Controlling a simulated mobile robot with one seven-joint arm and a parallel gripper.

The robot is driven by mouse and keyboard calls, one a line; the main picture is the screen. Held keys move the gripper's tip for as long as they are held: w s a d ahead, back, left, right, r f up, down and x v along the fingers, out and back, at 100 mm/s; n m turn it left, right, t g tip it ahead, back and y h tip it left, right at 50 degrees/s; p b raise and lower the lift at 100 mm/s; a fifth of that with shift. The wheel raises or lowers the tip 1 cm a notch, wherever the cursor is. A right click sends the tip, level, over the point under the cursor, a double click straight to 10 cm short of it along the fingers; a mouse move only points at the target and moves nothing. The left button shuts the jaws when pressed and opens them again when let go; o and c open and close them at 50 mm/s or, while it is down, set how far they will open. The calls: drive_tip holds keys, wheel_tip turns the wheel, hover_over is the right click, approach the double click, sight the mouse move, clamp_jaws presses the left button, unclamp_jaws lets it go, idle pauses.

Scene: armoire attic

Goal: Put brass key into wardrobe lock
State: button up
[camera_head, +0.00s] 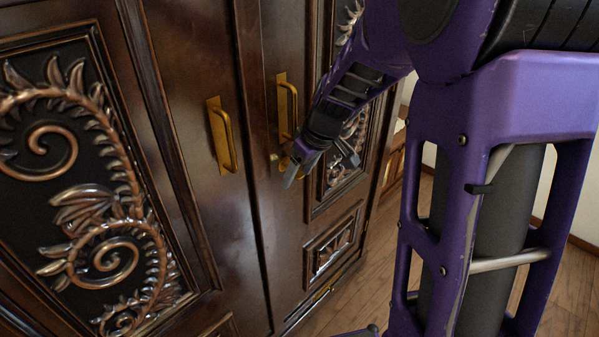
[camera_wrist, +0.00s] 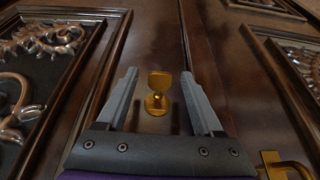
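The brass key (camera_wrist: 159,79) shows in the wrist view with its flat bow toward me, at the round brass wardrobe lock (camera_wrist: 156,104). It looks seated in the lock, but how deep its shaft sits is hidden. In the head view a small brass piece (camera_head: 275,157) shows just left of my gripper, below the right door's handle. My gripper (camera_head: 319,165) is close to the door. In the wrist view my gripper (camera_wrist: 158,76) is open, with one finger on each side of the key and visible gaps between. Nothing is held.
The dark wooden wardrobe has two closed doors with brass handles, the left handle (camera_head: 222,135) and the right handle (camera_head: 287,107). Carved metal scrollwork (camera_head: 110,215) stands out from the panels. Wooden floor (camera_head: 375,265) is open to the right of the wardrobe.

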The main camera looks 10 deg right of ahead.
drive_tip(key=p+v, duration=0.8)
drive_tip(key=v, duration=0.9)
drive_tip(key=shift+r, duration=0.25)
